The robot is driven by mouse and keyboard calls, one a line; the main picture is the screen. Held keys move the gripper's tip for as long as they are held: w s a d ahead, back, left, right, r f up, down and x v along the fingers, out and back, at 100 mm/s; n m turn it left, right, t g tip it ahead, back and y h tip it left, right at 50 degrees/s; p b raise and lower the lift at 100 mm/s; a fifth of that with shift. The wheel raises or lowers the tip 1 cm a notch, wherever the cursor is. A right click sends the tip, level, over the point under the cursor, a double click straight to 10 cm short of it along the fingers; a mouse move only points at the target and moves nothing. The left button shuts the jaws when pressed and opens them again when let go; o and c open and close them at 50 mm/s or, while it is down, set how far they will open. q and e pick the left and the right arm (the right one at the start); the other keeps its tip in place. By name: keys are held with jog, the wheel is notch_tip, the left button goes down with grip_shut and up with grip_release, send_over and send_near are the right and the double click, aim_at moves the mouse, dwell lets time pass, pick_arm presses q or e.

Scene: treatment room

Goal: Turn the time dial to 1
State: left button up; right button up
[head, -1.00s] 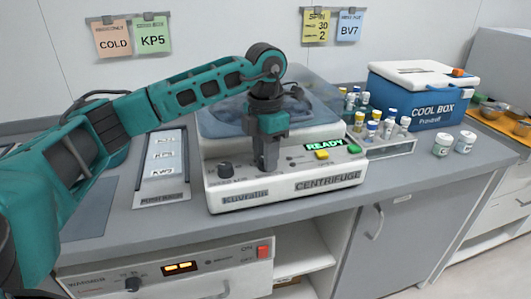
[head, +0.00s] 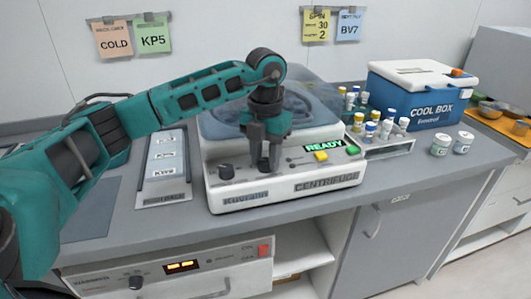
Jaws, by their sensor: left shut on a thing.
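The white centrifuge (head: 222,200) stands on the grey counter, with a lit green READY display (head: 324,145) on its sloped front panel. My left gripper (head: 264,165) points straight down at the panel, shut on a small dial between its fingertips. The fingers hide most of that dial, so its pointer and setting cannot be read. It fits the time dial, though its label is too small to read. Another dark dial (head: 226,172) sits to the left on the same panel, clear of the gripper. My right gripper is not in view.
A yellow button (head: 321,156) and a green button (head: 352,150) lie right of the gripper. A rack of capped tubes (head: 390,148), two white jars and a blue cool box (head: 418,102) stand further right. A labelled tray (head: 164,175) lies left. The warmer (head: 215,262) is below.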

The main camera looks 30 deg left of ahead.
aim_at(265, 160)
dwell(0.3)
pick_arm(q)
jog(key=o, duration=1)
jog(key=shift+r, duration=0.1)
notch_tip(265, 160, up, 13)
jog(key=shift+f+p, duration=0.15)
jog(key=shift+p, duration=0.35)
